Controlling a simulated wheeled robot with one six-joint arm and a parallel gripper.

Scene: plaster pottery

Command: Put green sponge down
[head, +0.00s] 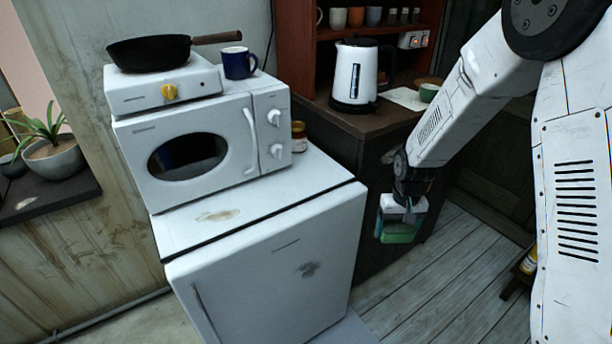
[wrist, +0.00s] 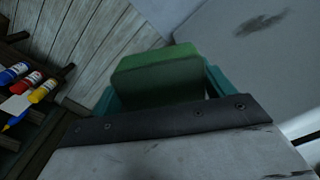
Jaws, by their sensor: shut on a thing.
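The green sponge (head: 398,233) hangs below my gripper (head: 400,228) in the head view, in the air to the right of the white fridge. In the wrist view the green sponge (wrist: 158,75) sits between the two teal fingers of my gripper (wrist: 160,88). My gripper is shut on it and points down. The sponge is held above the floor and does not rest on any surface. Its far faces are hidden.
A white fridge (head: 275,275) carries a microwave (head: 205,150). A dark wooden counter (head: 350,122) behind holds a kettle (head: 355,75). Grey floorboards (head: 430,285) lie below. Paint bottles (wrist: 30,80) lie on a dark rack at the left in the wrist view. The fridge top's front is clear.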

